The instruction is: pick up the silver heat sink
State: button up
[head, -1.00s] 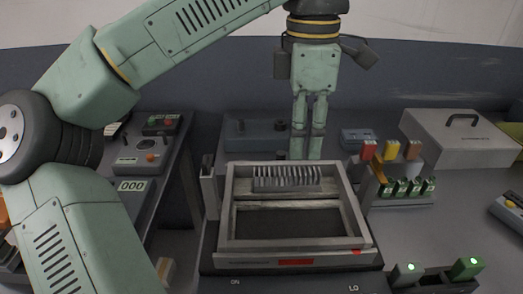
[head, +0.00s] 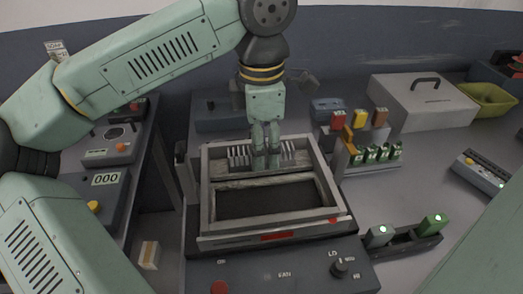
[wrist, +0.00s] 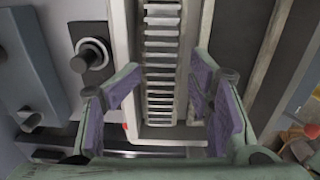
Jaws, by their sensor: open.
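The silver heat sink (head: 238,158) is a finned block lying in the back compartment of the grey pan (head: 206,200). My gripper (head: 267,160) is over the middle of it in the head view and hides part of its fins. In the wrist view the heat sink (wrist: 161,60) runs up the picture between my open fingers. The gripper (wrist: 163,100) has one purple-padded finger on each side of it, with gaps visible. I cannot tell how far the fingertips are above the fins.
The pan stands on a dark machine with knobs (head: 338,268). Upright red, yellow and brown blocks (head: 359,120) stand on a rack to the right. A white case (head: 422,100) is at the back right. A control box (head: 105,180) stands left.

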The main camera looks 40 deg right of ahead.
notch_tip(320, 180, down, 3)
jog(key=shift+a+r, duration=0.1)
jog(key=shift+a, duration=0.05)
jog(key=shift+s+r, duration=0.1)
jog(key=shift+s, duration=0.05)
jog(key=shift+o, duration=1.2)
jog(key=c, duration=0.7)
jog(key=shift+r, duration=0.1)
